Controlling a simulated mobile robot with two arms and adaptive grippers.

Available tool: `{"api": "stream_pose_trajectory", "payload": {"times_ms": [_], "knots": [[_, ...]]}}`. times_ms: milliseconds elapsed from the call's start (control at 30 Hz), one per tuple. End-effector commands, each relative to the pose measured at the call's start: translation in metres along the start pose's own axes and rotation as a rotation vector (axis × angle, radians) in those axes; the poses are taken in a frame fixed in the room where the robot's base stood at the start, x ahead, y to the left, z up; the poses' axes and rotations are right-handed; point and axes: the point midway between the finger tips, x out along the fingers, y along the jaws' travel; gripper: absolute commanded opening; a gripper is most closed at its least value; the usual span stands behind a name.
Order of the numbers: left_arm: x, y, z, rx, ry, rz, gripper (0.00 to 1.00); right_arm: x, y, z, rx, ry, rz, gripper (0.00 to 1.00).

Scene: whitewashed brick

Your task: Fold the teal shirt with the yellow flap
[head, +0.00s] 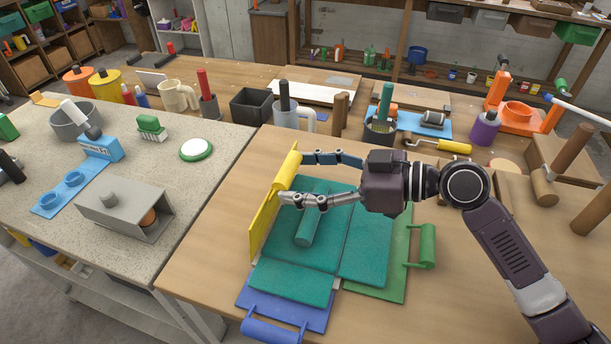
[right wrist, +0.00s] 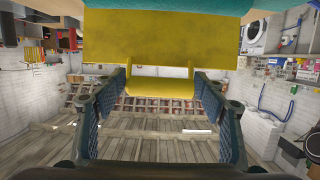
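The teal shirt (head: 330,254) lies flat on a folding board on the wooden table, with a teal rounded bar (head: 307,229) on its middle. The yellow flap (head: 264,224) stands steeply raised along the shirt's left side. My right gripper (head: 291,176) is at the flap's yellow handle (head: 287,167), with one finger at each end of it. In the right wrist view the handle (right wrist: 160,88) fills the gap between the fingers, and the flap (right wrist: 160,40) rises behind it, with a strip of teal above. My left gripper is not in view.
A green flap (head: 396,262) with a handle lies flat at the right, and a blue flap (head: 310,315) with a handle lies at the front. Mugs, pots and tools stand along the table's back. A speckled worktop (head: 190,187) with a grey holder adjoins at left.

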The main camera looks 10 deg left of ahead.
Motion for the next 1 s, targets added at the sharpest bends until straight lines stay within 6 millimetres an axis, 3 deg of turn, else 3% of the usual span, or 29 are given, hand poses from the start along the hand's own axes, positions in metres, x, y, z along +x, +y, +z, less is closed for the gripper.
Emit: {"api": "stream_pose_trajectory", "payload": {"times_ms": [33,167,533,1000], "knots": [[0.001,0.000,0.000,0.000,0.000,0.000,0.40,0.003,-0.003,0.010,0.009,-0.018,-0.008,0.69],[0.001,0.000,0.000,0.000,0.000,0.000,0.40,0.002,-0.002,0.007,0.006,-0.012,-0.007,0.83],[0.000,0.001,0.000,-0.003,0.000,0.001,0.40,-0.005,-0.001,0.003,0.002,-0.006,-0.003,0.83],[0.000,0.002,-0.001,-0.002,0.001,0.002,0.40,-0.094,-0.001,0.004,0.005,-0.010,-0.004,0.83]]}}
